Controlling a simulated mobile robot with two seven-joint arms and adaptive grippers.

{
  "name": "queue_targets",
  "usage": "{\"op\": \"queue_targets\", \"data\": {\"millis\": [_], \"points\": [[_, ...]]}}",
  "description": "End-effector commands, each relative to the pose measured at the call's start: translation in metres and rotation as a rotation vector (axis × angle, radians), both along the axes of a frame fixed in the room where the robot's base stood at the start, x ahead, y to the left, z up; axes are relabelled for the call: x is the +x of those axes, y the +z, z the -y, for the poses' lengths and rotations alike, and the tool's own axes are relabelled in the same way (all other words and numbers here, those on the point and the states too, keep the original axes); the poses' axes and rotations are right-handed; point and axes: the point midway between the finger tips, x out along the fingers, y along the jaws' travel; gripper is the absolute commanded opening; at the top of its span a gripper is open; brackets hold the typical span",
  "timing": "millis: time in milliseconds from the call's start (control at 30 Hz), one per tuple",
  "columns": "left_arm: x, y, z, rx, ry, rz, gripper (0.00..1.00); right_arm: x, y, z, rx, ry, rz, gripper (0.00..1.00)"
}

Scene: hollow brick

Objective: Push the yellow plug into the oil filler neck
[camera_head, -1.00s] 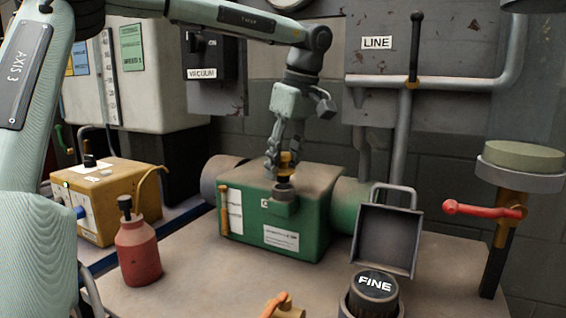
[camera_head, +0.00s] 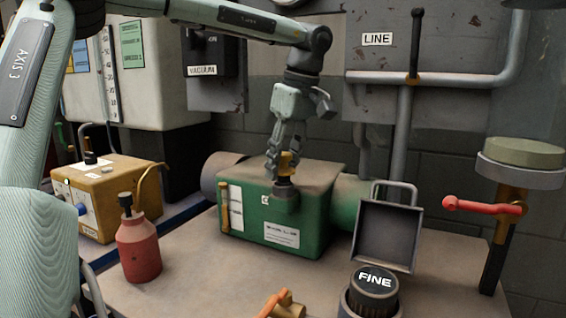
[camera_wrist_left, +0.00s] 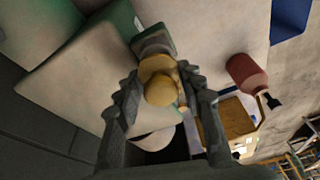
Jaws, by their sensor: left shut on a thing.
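The yellow plug (camera_head: 288,160) is between the fingers of my left gripper (camera_head: 284,166), which is shut on it. It also shows in the left wrist view (camera_wrist_left: 158,84), between the two fingers (camera_wrist_left: 160,90). The oil filler neck (camera_head: 285,190) is a short grey-topped collar on the front top edge of the green housing (camera_head: 310,215). The plug is right above the neck, apparently at its mouth. The fingers hide whether its lower end is inside. My right gripper is not in view.
A red bottle (camera_head: 138,250) stands left of the housing, by a yellow box (camera_head: 105,195). A red-handled valve (camera_head: 485,207) is at the right. Bare bench (camera_head: 220,285) lies in front.

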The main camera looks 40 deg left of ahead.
Motion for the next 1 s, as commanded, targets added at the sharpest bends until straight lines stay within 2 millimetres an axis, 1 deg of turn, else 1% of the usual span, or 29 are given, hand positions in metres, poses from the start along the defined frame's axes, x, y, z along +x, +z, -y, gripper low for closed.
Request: {"op": "queue_targets", "data": {"millis": [867, 900, 1000], "points": [[0.0, -0.017, 0.0, -0.001, 0.0, -0.001, 0.0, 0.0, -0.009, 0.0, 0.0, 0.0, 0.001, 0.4], [0.0, -0.017, 0.0, -0.001, 0.0, -0.002, 0.39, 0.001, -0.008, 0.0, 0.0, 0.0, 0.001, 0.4], [0.0, -0.017, 0.0, -0.001, 0.001, -0.003, 0.52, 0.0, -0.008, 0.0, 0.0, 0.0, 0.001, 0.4]]}}
